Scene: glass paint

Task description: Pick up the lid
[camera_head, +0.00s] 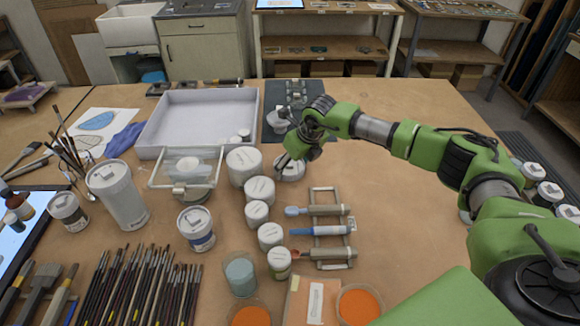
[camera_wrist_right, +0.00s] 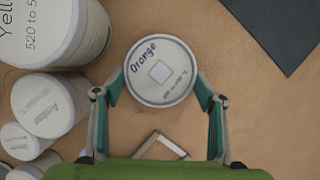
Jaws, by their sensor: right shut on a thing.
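A round white lid (camera_wrist_right: 160,72) marked "Orange", with a pale square in its middle, lies between the fingers of my right gripper (camera_wrist_right: 160,90) in the right wrist view. The fingertips touch its two sides, so the gripper is shut on it. In the head view the lid (camera_head: 290,170) shows low over the table under my right gripper (camera_head: 291,157), partly hidden by it. I cannot tell whether a jar body is under it. My left gripper is not in view.
A row of white jars (camera_head: 244,166) stands just left of the lid; one reads "Yellow" in the wrist view (camera_wrist_right: 50,30). A wooden rack (camera_head: 325,230) with tools lies in front. A dark mat (camera_head: 292,92) lies behind.

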